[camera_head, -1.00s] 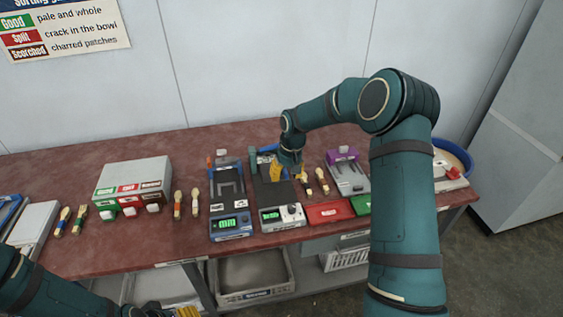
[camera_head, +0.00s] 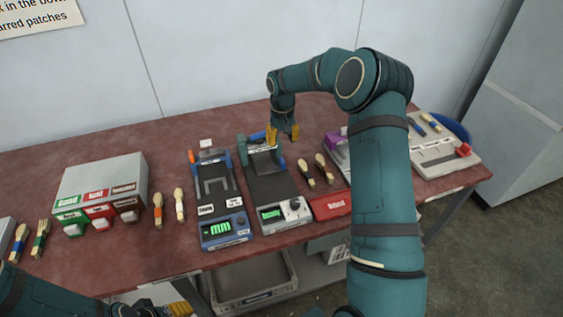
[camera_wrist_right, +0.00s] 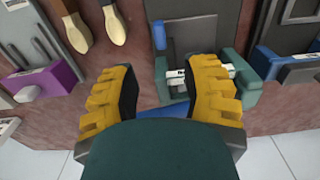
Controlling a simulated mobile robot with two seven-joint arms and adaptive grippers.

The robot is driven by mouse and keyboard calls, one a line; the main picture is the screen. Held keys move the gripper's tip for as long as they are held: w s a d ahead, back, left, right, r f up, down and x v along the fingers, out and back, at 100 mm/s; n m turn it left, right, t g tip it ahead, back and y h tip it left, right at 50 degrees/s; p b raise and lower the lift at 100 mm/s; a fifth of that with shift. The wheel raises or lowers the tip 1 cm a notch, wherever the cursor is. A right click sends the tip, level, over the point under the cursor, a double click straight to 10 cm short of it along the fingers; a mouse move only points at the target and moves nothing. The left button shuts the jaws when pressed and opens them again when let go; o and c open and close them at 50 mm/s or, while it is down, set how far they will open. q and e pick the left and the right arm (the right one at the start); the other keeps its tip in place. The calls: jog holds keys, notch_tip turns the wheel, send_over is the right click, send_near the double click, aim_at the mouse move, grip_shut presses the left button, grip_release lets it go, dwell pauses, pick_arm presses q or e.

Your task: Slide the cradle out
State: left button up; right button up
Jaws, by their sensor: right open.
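The press station (camera_head: 268,184) has a dark bed, a green display and a knob at its front, and teal posts at its back end. A blue part (camera_head: 257,136) shows at its back; which piece is the cradle I cannot tell for certain. My right gripper (camera_head: 283,133) is open over the back right of this station. In the right wrist view my open yellow fingers (camera_wrist_right: 165,88) straddle a blue part (camera_wrist_right: 163,111), partly hidden by the gripper body. A teal bracket (camera_wrist_right: 238,65) stands by one finger. My left gripper (camera_head: 180,308) is low at the bottom edge, its jaws unclear.
A blue station (camera_head: 212,175) with a display stands just left. Wooden spoons (camera_head: 167,208) lie left of it, and more (camera_head: 315,171) lie right of the press. A purple-topped device (camera_head: 335,145), a red tray (camera_head: 331,204) and a sorting box (camera_head: 97,178) are also on the table.

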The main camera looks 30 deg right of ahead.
aim_at(282, 159)
notch_tip(282, 159, down, 10)
jog(key=shift+w+f+b, duration=0.1)
jog(key=shift+f+b, duration=0.05)
jog(key=shift+b, duration=0.4)
grip_shut()
